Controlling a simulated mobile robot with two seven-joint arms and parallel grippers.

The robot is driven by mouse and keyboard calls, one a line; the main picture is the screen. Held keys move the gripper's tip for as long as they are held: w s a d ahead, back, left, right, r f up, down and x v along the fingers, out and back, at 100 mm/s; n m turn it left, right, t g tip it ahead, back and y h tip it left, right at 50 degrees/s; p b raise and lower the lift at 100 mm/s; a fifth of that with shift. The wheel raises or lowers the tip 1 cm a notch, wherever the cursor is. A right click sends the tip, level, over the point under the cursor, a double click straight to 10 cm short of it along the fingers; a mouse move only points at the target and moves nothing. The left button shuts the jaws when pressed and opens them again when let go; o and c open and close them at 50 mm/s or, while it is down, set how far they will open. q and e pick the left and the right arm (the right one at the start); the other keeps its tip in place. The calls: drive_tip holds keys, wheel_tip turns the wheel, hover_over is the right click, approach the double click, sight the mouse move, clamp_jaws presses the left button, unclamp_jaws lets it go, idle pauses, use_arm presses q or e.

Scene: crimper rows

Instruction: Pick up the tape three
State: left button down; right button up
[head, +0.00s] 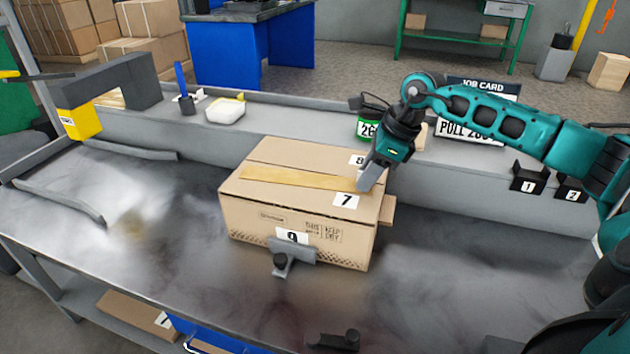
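No object marked three shows in this view, and I cannot tell which thing is the tape so named. A closed cardboard box (300,215) stands on the metal bench, with a tan tape strip (285,179) along its top seam. White labels 7 and 8 show on its top, and 9 low on its front. My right gripper (366,180) points down at the right end of the strip, near label 7. Its grey fingers overlap, so their gap and any contact are hidden. My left gripper is not in view.
A grey bracket with a black knob (282,262) stands against the box's front. Black holders 1 (527,180) and 2 (570,189) are at right. A green container (369,125) and job card (462,130) are behind the arm. The bench's left is mostly clear.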

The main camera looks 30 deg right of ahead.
clamp_jaws()
drive_tip(key=shift+r, duration=0.1)
idle(0.4)
drive_tip(key=shift+w+r, duration=0.1)
drive_tip(key=shift+r, duration=0.45)
wheel_tip(320, 180, up, 19)
drive_tip(key=p, duration=0.5)
drive_tip(key=shift+f, duration=0.1)
